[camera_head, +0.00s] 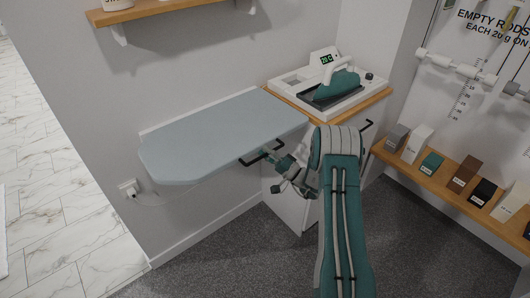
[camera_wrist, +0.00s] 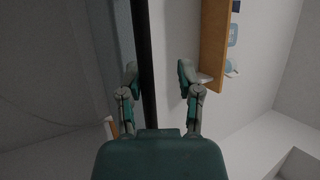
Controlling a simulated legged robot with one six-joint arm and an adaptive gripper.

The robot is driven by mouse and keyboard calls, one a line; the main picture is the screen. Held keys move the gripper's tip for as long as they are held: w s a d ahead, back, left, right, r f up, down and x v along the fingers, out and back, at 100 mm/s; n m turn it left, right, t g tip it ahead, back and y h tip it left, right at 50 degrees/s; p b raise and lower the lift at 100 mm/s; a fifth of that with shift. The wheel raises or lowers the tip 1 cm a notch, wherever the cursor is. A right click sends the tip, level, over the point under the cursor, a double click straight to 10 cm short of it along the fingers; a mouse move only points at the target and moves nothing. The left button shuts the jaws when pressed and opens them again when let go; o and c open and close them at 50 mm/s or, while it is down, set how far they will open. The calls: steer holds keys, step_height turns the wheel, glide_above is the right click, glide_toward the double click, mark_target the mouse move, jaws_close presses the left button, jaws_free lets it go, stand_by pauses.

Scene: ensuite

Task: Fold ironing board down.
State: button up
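The pale blue-grey ironing board (camera_head: 220,130) juts out level from the wall. A black bar handle (camera_head: 258,155) sits at its front edge, near the right end; my gripper (camera_head: 280,165) is at this handle. In the wrist view, the black bar (camera_wrist: 144,50) runs between the two spread fingers of my gripper (camera_wrist: 158,75). The bar lies closer to the left finger, with a clear gap to the right finger. I cannot tell whether the left finger touches it. The board's underside and support are hidden.
A white cabinet (camera_head: 290,205) with a wooden top stands right of the board, bearing a teal iron (camera_head: 336,84) on its station. A wall socket (camera_head: 129,188) with a cable is below the board's left end. A wooden shelf (camera_head: 440,180) holds small boxes at right. Carpet (camera_head: 230,262) below is clear.

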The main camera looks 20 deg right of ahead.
steer(key=shift+d, duration=0.15)
steer(key=v, duration=1.2)
steer(key=shift+f, duration=0.15)
steer(key=s+a+r+n+g+h, duration=0.1)
steer(key=s+a+r+n+g, duration=0.25)
steer(key=a+r+g, duration=0.5)
steer(key=s+a+r+n+g, duration=0.35)
steer(key=a+r+g, duration=0.35)
steer(key=a+r, duration=0.25)
steer(key=s+r+t+h, duration=0.2)
steer(key=s+r+h, duration=0.2)
steer(key=s+h, duration=0.3)
steer(key=s+r+t+h, duration=0.2)
steer(key=s+r+h, duration=0.2)
steer(key=s+h, duration=0.4)
steer(key=s, duration=0.5)
steer(key=shift+s, duration=0.35)
